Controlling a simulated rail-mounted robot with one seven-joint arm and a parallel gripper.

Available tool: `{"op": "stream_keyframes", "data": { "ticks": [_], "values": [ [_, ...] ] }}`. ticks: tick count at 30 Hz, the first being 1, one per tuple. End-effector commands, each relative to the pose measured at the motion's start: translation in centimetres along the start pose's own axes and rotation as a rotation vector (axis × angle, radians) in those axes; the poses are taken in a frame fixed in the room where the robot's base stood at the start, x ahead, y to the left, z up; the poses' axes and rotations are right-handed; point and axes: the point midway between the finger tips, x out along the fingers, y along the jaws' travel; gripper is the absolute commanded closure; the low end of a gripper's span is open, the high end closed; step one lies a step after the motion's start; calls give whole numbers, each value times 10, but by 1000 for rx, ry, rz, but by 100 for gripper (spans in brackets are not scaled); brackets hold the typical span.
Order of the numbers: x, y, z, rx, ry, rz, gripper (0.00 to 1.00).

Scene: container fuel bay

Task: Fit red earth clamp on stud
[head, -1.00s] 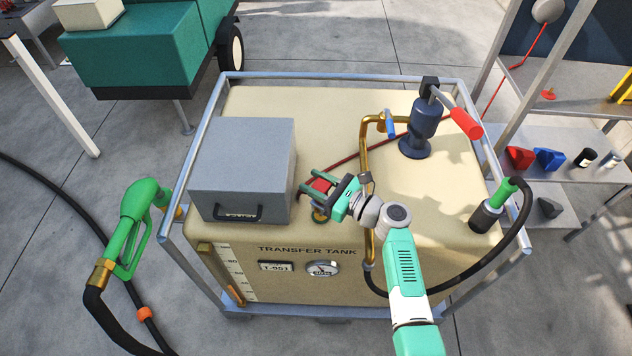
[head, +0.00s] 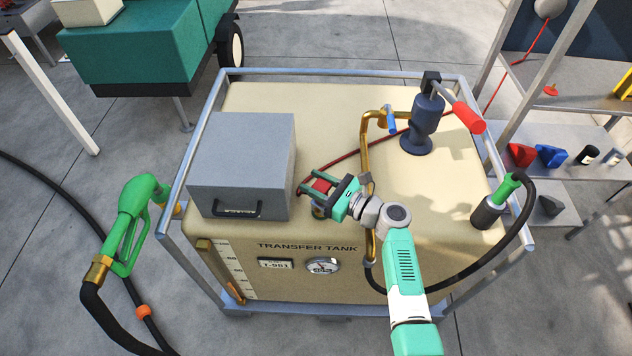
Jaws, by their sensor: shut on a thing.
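The red earth clamp (head: 320,186) is between the dark fingers of my gripper (head: 316,188), which is shut on it. The gripper holds it over the front part of the tan transfer tank (head: 250,100), just right of the grey box. A thin red cable (head: 345,157) runs from near the clamp back and right across the tank top. A small round fitting (head: 318,212) shows just below the clamp, partly covered by my gripper. I cannot tell whether it is the stud, or whether the clamp touches it.
The grey box (head: 240,160) stands close left of my gripper. A brass pipe (head: 366,150) with a blue lever rises to its right. A dark blue hand pump (head: 420,125) with a red grip stands farther right. A metal rail (head: 340,74) frames the tank. A green nozzle (head: 135,215) hangs at left.

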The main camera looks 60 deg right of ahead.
Motion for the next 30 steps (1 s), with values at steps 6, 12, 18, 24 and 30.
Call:
{"op": "stream_keyframes", "data": {
  "ticks": [6, 12, 18, 24, 30],
  "values": [
    [0, 0, 0, -1, -1, 0, 91],
    [0, 0, 0, -1, -1, 0, 91],
    [1, 0, -6, 0, -1, 1, 91],
    [0, 0, -8, -1, -1, 0, 91],
    [0, 0, -8, -1, -1, 0, 58]
  ]
}}
